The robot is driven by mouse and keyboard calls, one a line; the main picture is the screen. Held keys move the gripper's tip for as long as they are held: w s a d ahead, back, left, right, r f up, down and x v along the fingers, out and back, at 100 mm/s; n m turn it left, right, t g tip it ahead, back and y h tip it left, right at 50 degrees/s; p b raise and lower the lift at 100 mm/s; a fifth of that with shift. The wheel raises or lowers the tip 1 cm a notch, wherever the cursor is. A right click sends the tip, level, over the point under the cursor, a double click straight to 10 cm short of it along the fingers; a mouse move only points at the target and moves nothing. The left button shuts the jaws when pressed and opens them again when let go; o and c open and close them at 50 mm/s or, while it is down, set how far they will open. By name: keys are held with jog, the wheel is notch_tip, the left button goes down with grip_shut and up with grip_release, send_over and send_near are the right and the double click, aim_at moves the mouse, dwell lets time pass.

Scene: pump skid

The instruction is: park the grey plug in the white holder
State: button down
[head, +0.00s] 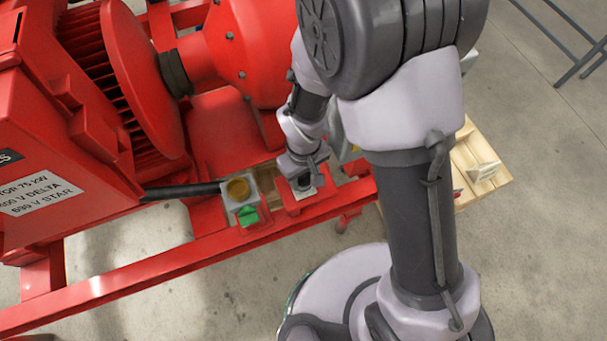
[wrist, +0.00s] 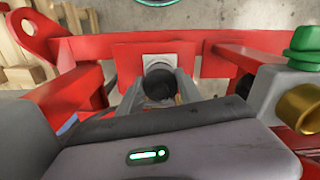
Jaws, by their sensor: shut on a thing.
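My gripper (wrist: 160,92) is shut on the grey plug (wrist: 158,83), whose dark round end shows between the two fingers in the wrist view. The white holder (wrist: 158,62) shows as a pale square just beyond the plug, on a red plate. The plug overlaps the holder in this view, and I cannot tell whether it is seated in it or only above it. In the head view my gripper (head: 303,172) points down at the red frame, with the dark plug (head: 303,184) below it. The holder is mostly hidden there.
A grey box with a brass round opening (head: 238,188) and green cap (head: 248,216) stands left of the gripper. A black cable (head: 180,191) runs to it. The red motor (head: 120,80) and pump stand behind. A wooden pallet (head: 480,165) lies to the right.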

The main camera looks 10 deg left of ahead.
jog(key=shift+f, duration=0.2)
jog(key=c, duration=0.7)
grip_release()
notch_tip(320, 180, up, 18)
jog(key=p, duration=0.8)
jog(key=shift+f, duration=0.25)
